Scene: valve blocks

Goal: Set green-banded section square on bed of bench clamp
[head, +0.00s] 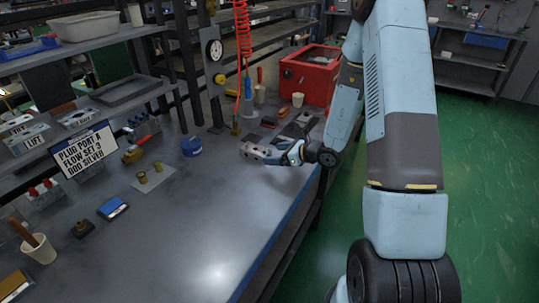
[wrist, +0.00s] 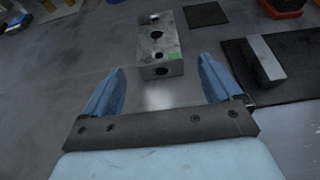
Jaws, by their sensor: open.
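The grey metal section (wrist: 158,45) has dark holes and a green patch at its near right corner. It lies on the bench ahead of my gripper in the wrist view, and the same block (head: 254,152) shows in the head view. My gripper (wrist: 162,72) is open and empty. Its blue fingers are spread wider than the block, whose near end is about level with the fingertips. In the head view my gripper (head: 291,152) is low over the bench. A dark plate with a raised grey bar (wrist: 263,60), perhaps the bench clamp, lies at the right in the wrist view.
A red toolbox (head: 310,75) stands at the back right. A blue tape roll (head: 191,147) and a small plate with brass fittings (head: 153,181) lie to the left. A sign (head: 85,150) stands at far left. The front middle of the bench is clear.

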